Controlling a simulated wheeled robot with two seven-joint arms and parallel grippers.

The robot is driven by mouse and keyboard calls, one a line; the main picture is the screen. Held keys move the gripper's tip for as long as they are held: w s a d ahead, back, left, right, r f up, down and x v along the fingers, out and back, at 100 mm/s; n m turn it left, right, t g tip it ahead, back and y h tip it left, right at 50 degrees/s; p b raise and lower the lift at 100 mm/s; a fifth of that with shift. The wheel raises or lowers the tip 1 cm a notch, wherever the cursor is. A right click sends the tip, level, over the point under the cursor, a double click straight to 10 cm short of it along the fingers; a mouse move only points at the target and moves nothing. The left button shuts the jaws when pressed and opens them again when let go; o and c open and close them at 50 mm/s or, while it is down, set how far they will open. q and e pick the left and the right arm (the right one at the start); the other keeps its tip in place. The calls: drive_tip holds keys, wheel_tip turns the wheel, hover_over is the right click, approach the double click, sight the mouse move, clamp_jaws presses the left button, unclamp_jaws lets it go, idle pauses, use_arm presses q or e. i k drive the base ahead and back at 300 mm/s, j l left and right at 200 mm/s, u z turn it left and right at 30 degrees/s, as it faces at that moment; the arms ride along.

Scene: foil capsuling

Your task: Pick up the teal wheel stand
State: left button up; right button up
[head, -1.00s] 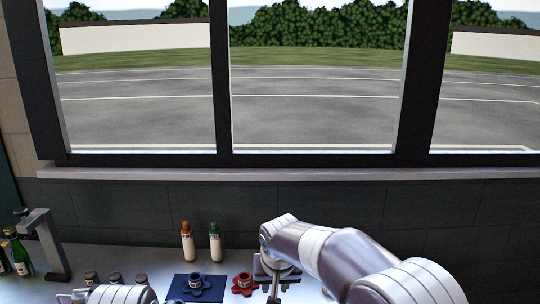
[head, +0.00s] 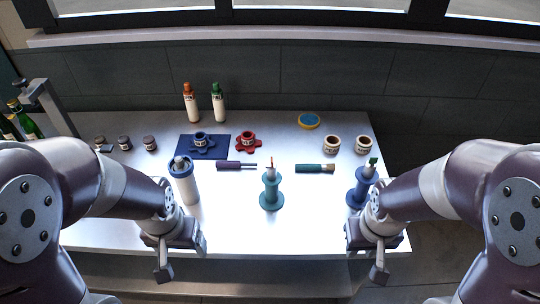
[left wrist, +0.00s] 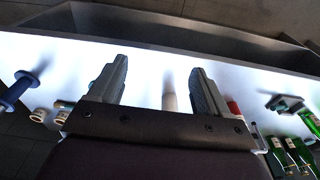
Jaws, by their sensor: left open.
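The teal wheel stand (head: 270,190) stands upright on the table in the middle of the head view, with a small pale piece with an orange-brown tip at its top. My left gripper (head: 163,262) is at the table's front edge, to the left of the stand and apart from it. In the left wrist view its two fingers (left wrist: 155,88) are spread, with a pale upright thing showing beyond the gap. My right gripper (head: 378,264) is at the front edge to the right of the stand; its finger gap is not clear. Neither gripper touches the stand.
A white bottle with a blue top (head: 183,181) stands left of the stand, a blue wheel stand (head: 360,187) right. Behind lie a purple-handled tool (head: 236,166), a teal-handled brush (head: 314,168) and a red holder (head: 248,142). The table directly around the teal stand is clear.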

sight(271, 198)
drive_tip(key=k, duration=0.1)
drive_tip(key=k+z, duration=0.15)
drive_tip(key=z, duration=0.25)
drive_tip(key=k+z, duration=0.1)
drive_tip(key=z, duration=0.25)
drive_tip(key=k+l+z, duration=0.15)
drive_tip(key=z, duration=0.25)
drive_tip(key=k+l+z, duration=0.1)
drive_tip(key=z, duration=0.3)
drive_tip(key=i+j+z, duration=0.1)
drive_tip(key=j+z, duration=0.25)
drive_tip(key=j, duration=0.9)
drive_tip(key=j+z, duration=0.35)
drive_tip(key=j, duration=0.9)
